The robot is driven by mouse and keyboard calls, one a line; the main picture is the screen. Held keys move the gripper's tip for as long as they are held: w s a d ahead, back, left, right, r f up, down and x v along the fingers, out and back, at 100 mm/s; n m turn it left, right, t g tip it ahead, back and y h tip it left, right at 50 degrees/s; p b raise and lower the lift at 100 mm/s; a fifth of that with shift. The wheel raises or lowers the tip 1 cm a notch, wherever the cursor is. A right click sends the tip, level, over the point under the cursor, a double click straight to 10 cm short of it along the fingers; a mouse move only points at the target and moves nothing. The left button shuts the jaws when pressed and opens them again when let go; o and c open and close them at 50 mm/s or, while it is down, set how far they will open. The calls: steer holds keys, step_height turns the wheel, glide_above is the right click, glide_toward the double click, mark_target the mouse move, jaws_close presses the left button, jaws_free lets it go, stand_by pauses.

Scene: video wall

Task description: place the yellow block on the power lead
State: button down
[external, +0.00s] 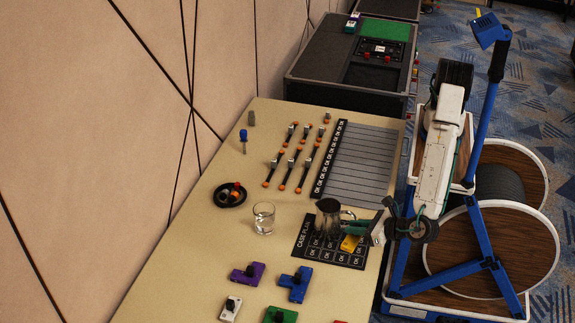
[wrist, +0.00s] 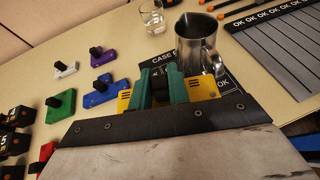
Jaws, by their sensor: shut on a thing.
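My gripper (external: 358,228) reaches in from the right over the black case plan sheet (external: 301,243). Its green fingers, clear in the wrist view (wrist: 162,78), are shut on the black knob of the yellow block (external: 349,244). Yellow ends of the block (wrist: 204,88) show on both sides of the fingers. I cannot tell whether the block touches the sheet. Several short dark leads with orange ends (external: 284,168) lie farther up the table, and a coiled black lead with orange parts (external: 229,196) lies near the wall side. I cannot tell which one is the power lead.
A metal jug (external: 327,217) stands close beside my gripper, and a clear glass (external: 264,217) stands left of it. Purple (external: 247,272), blue (external: 296,284), white (external: 231,308) and green blocks (external: 281,315) sit at the near end. A striped grey panel (external: 353,165) lies beyond the jug.

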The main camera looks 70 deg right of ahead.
steer(key=w+d+r+m+g+h, duration=0.1)
steer(key=w+d+r+m+h, duration=0.2)
steer(key=w+r, duration=0.5)
steer(key=w+d+f+n+t+y, duration=0.1)
steer(key=w+d+f+n+y, duration=0.3)
steer(key=w+d, duration=0.7)
steer(key=w+d+f+n+y, duration=0.2)
steer(key=w+d+f, duration=0.5)
steer(key=w, duration=0.6)
glide_above(230, 192)
steer(key=shift+a+t, duration=0.15)
steer(key=shift+t, duration=0.15)
steer(key=shift+f, duration=1.8)
